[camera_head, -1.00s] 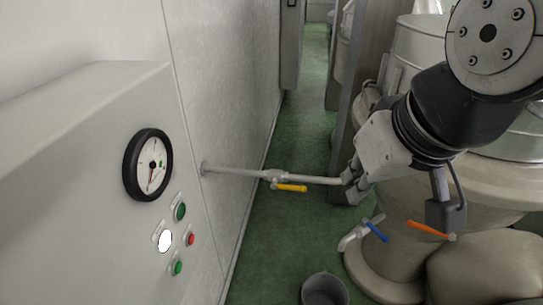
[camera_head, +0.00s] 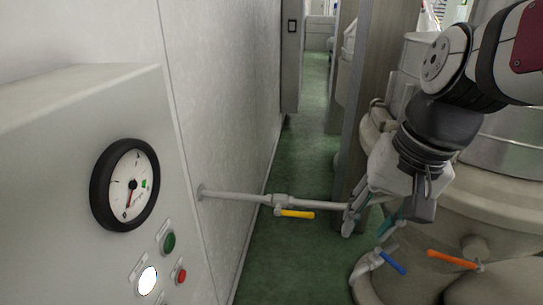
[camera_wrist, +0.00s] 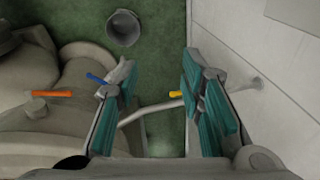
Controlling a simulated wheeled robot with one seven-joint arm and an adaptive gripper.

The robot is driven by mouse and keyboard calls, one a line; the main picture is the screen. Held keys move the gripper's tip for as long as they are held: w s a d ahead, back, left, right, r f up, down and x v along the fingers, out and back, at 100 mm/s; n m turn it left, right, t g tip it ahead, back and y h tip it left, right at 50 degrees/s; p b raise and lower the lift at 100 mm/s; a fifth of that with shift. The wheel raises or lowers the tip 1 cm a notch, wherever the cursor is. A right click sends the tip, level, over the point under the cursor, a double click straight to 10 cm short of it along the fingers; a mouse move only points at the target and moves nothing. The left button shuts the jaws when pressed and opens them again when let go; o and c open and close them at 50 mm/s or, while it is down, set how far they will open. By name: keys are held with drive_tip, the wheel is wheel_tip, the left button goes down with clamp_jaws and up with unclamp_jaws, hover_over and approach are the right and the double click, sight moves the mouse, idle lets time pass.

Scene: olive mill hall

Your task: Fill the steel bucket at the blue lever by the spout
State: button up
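The blue lever (camera_head: 391,262) sits on a pale spout valve (camera_head: 366,264) low on the right in the head view. In the wrist view the blue lever (camera_wrist: 97,79) lies just left of my left finger, with the spout (camera_wrist: 118,72) beside it. The steel bucket (camera_wrist: 123,28) stands upright on the green floor in the wrist view; its inside looks grey. It is out of the head view. My gripper (camera_head: 368,222) points downward above the spout. In the wrist view my gripper (camera_wrist: 160,100) has its teal-padded fingers wide apart, with nothing held between them.
A pipe (camera_head: 238,197) with a yellow lever (camera_head: 296,214) runs from the wall behind my fingers. An orange lever (camera_head: 452,259) is on the vessel (camera_head: 500,210) at right. A panel with a gauge (camera_head: 125,184) and lit buttons stands at left. Green floor is free between.

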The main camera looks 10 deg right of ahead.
drive_tip(key=w+d+f+m+g+y+b, duration=0.1)
drive_tip(key=w+d+f+m+y+b, duration=0.1)
drive_tip(key=w+d+f+m+b, duration=0.3)
drive_tip(key=w+d+f+m+y+b, duration=0.2)
drive_tip(key=f+m+y, duration=0.1)
drive_tip(key=f, duration=0.5)
drive_tip(key=m+t+b, duration=1.6)
drive_tip(key=m+b, duration=0.3)
drive_tip(key=m, duration=0.5)
approach(402, 271)
drive_tip(key=shift+h, duration=0.3)
drive_tip(key=b+x, duration=0.1)
drive_tip(key=x, duration=0.3)
drive_tip(key=b+x, duration=0.1)
drive_tip(key=x, duration=0.3)
drive_tip(key=b+x, duration=0.1)
drive_tip(key=x, duration=0.3)
drive_tip(key=shift+w+f, duration=0.35)
drive_tip(key=shift+w, duration=0.1)
clamp_jaws()
